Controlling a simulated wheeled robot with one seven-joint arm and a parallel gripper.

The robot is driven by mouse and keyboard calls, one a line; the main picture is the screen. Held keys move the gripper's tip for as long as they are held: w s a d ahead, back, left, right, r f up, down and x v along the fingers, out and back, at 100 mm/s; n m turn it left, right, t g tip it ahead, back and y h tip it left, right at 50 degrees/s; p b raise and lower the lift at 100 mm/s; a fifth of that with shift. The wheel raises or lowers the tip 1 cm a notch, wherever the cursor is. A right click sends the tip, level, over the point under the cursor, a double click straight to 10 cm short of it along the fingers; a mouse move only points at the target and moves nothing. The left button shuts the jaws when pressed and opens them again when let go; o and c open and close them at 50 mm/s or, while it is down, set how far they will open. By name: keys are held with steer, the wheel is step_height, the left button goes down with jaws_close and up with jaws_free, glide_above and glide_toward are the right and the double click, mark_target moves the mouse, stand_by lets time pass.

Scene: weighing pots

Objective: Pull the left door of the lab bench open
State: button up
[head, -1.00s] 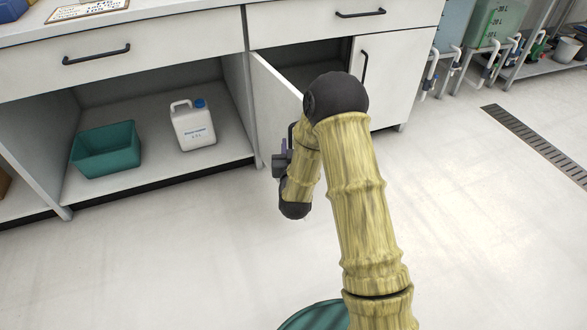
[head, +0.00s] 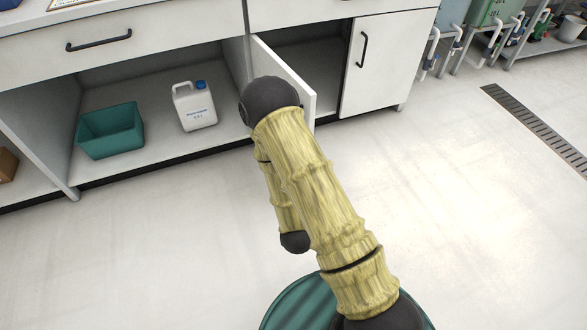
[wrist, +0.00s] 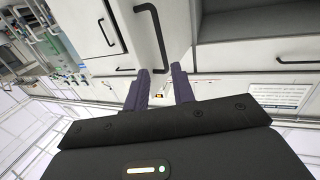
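The left door (head: 283,70) of the lab bench (head: 190,33) stands partly open in the head view, swung out from its left side. A dark gap shows between it and the shut right door (head: 385,65). In the wrist view, the left door's black bar handle (wrist: 158,38) runs down toward my fingertips. My gripper (wrist: 161,73) has its two fingers apart, with the handle's lower end at the gap between them. I cannot tell whether they touch it. In the head view my arm hides the gripper and this handle.
The open bay on the left holds a teal bin (head: 110,131) and a white jug (head: 194,106). The right door has its own black handle (head: 362,50). The floor (head: 440,210) in front of the bench is clear. A drain grate (head: 535,130) lies at the right.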

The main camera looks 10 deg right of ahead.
steer(key=shift+s+a+r+p, duration=0.15)
steer(key=shift+s+p, duration=0.4)
steer(key=shift+p, duration=0.35)
steer(key=shift+s+r+p, duration=0.1)
steer(key=shift+s+p, duration=0.45)
steer(key=shift+p, duration=0.35)
steer(key=w+d+r+m+g+h+p, duration=0.1)
steer(key=w+d+r+m+g+p, duration=0.1)
steer(key=d+r+m+g+p, duration=0.3)
steer(key=s+d+r+n+g+y+p, duration=0.2)
steer(key=s+r+n+g+y+p, duration=0.3)
steer(key=s+r+g, duration=0.8)
step_height(320, 180, up, 41)
steer(key=s+n+t+h+p, duration=0.1)
steer(key=t+p, duration=0.2)
steer(key=p, duration=3.2)
steer(key=shift+s+a+f+h+p, duration=0.15)
steer(key=shift+s+h+p, duration=0.15)
steer(key=shift+h, duration=0.1)
